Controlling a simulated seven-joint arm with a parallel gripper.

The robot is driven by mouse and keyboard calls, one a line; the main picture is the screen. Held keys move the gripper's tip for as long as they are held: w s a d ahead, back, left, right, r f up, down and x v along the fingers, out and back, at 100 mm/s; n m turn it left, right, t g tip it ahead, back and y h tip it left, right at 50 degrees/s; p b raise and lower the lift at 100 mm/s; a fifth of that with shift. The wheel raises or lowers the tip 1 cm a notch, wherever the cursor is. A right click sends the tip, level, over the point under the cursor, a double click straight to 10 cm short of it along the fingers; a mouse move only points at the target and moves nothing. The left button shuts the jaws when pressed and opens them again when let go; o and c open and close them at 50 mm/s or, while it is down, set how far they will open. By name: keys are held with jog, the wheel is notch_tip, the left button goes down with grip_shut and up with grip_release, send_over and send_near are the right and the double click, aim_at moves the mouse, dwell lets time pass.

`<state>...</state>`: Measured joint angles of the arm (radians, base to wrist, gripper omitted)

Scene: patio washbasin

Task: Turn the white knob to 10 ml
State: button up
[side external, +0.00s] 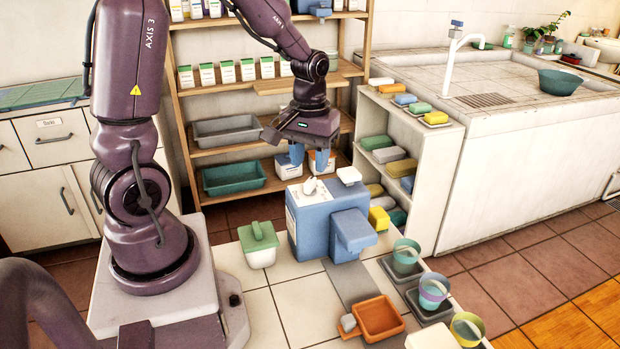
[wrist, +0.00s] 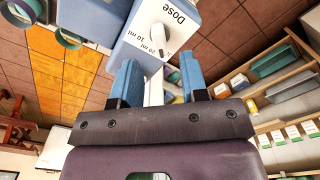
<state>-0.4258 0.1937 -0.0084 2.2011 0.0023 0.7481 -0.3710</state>
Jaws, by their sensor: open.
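The white knob (side external: 310,186) is on the pale top panel of a blue dispenser (side external: 307,232). In the wrist view the knob (wrist: 158,33) sits beside the printed word "Dose" and the marks 10 ml and 20 ml on the dispenser (wrist: 128,50). Which mark the knob points to is too small to tell. My gripper (side external: 309,160) is above the dispenser top, with its blue fingers pointing down. In the wrist view my gripper (wrist: 159,63) has its fingers apart with nothing held, and the knob shows beyond the fingertips, between them.
A green-lidded container (side external: 260,246) stands left of the dispenser. An orange tray (side external: 379,318) lies in front, and several cups (side external: 433,290) stand at the right edge. A wooden shelf (side external: 266,78) is behind, and a soap rack (side external: 435,160) is to the right.

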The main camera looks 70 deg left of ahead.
aim_at(310, 180)
notch_tip(310, 180, down, 5)
jog(key=shift+r, duration=0.1)
dwell(0.3)
grip_shut()
